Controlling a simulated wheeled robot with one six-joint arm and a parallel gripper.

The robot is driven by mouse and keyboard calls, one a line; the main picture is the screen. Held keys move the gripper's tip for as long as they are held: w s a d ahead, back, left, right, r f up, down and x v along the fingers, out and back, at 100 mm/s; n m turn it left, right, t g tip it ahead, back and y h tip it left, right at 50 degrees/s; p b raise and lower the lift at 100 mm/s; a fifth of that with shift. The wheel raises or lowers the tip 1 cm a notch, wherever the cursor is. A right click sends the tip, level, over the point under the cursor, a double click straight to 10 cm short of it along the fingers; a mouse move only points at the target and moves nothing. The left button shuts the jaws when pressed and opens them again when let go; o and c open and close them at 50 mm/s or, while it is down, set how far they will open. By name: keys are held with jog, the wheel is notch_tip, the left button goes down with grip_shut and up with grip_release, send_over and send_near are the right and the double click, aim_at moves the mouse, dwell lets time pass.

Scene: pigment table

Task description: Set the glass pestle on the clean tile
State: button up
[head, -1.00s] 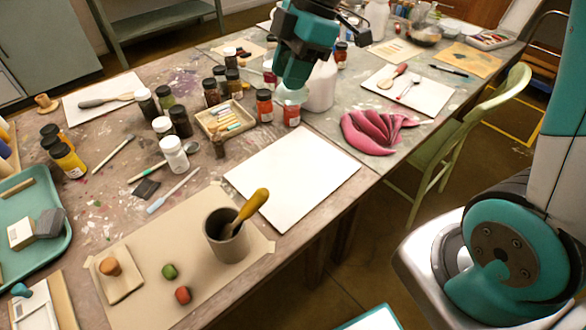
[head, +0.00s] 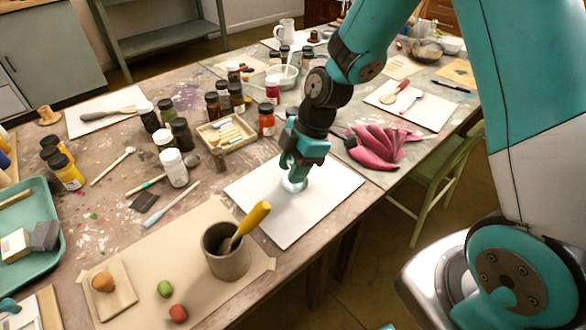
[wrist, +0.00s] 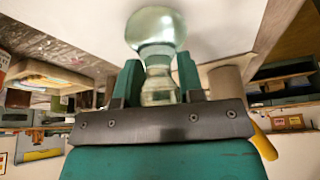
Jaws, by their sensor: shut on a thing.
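My gripper (head: 299,172) is shut on the glass pestle, a clear, pale green glass piece with a wide rounded end. In the wrist view the glass pestle (wrist: 156,30) sticks out beyond the fingers (wrist: 158,85), its neck between them. In the head view the glass pestle (head: 293,185) shows just under the fingers, over the white clean tile (head: 265,205). It is at or very near the tile's surface; I cannot tell whether it touches. The tile is otherwise bare.
A grey cup (head: 228,262) with a yellow-handled tool (head: 252,219) stands to the left front of the tile. A pink cloth (head: 380,148) lies to the right. A tray of chalks (head: 226,134) and several jars stand behind left.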

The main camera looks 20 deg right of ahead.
jog(key=shift+f, duration=0.25)
jog(key=shift+f, duration=0.2)
jog(key=o, duration=1)
jog(key=shift+o, duration=0.2)
jog(key=shift+r, duration=0.15)
